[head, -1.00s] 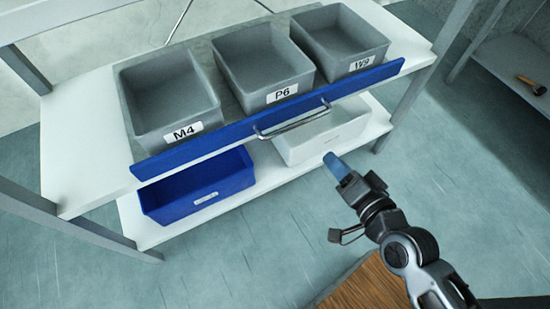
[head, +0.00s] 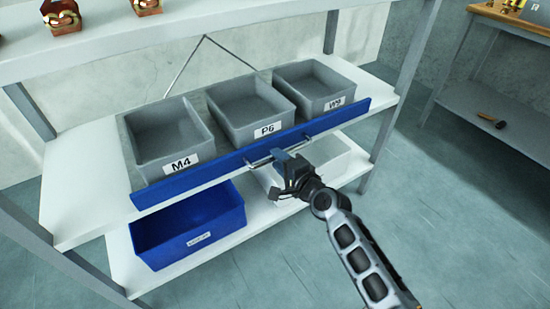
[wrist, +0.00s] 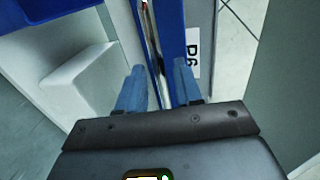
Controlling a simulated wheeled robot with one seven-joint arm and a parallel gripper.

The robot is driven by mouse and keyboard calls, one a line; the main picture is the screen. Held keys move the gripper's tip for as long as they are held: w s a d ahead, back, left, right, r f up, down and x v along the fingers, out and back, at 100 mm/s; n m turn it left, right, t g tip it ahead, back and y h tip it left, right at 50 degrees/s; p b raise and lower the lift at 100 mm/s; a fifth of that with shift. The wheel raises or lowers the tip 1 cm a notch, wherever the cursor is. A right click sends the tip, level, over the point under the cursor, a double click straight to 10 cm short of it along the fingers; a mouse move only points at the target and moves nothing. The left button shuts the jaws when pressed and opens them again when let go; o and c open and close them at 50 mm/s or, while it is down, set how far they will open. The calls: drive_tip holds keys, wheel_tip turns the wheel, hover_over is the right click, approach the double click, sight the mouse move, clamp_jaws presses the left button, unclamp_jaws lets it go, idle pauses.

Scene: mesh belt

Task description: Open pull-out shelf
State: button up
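The pull-out shelf has a long blue front panel (head: 225,169) along the front edge of the white rack's middle level. A metal bar handle (head: 262,161) is at the panel's middle; it also shows in the wrist view (wrist: 152,45). Grey bins M4 (head: 168,140), P6 (head: 250,108) and W9 (head: 315,88) stand in a row behind the panel.
Below the shelf are a blue bin (head: 190,225) and a white bin (head: 325,163) on the lower board. Rack uprights stand at both ends. A side bench (head: 500,85) with a hammer-like tool (head: 490,120) is at right. The floor in front is clear.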

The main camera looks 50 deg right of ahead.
drive_tip(key=shift+x, duration=1.15)
drive_tip(key=shift+s, duration=0.1)
clamp_jaws()
